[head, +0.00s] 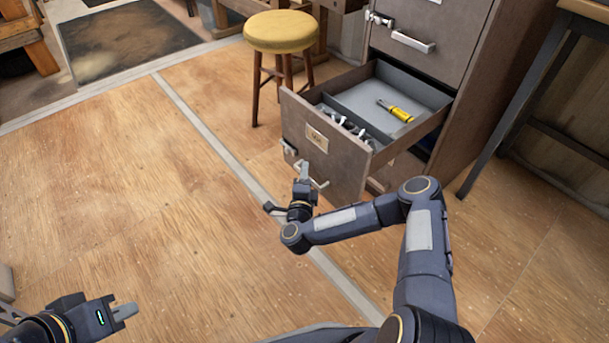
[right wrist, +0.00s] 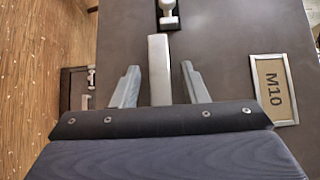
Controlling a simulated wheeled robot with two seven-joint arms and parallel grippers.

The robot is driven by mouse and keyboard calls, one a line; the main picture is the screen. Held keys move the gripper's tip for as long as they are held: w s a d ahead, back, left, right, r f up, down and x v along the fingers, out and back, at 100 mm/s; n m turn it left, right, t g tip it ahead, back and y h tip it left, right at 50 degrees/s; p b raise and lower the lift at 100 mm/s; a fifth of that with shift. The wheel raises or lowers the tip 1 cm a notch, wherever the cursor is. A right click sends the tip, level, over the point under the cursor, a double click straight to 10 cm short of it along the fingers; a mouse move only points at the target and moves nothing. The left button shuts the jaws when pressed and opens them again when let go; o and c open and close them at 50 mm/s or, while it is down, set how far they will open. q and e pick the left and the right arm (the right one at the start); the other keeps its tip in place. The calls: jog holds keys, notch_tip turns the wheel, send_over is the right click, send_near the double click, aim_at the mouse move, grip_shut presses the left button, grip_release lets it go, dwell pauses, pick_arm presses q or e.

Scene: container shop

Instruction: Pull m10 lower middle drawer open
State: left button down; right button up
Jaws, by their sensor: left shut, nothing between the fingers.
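The m10 drawer (head: 345,162) stands pulled out of the grey-brown cabinet, its label (right wrist: 273,88) reading M10 in the right wrist view. Its pale bar handle (right wrist: 159,68) is on the front face. My right gripper (head: 304,170) is at this handle. In the right wrist view the fingers (right wrist: 160,86) are apart, one on each side of the bar, with a gap on both sides. My left gripper (head: 124,311) is shut and empty, low at the left over the floor.
The drawer holds a yellow-handled tool (head: 397,111) and several small items in a side compartment. A closed drawer with a handle (head: 412,42) is above. A yellow stool (head: 280,32) stands behind left, a dark-legged table (head: 545,70) at right. The left floor is clear.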

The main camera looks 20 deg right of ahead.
jog(key=p+v, duration=0.2)
jog(key=v, duration=0.5)
jog(key=shift+s, duration=0.35)
jog(key=shift+a, duration=0.1)
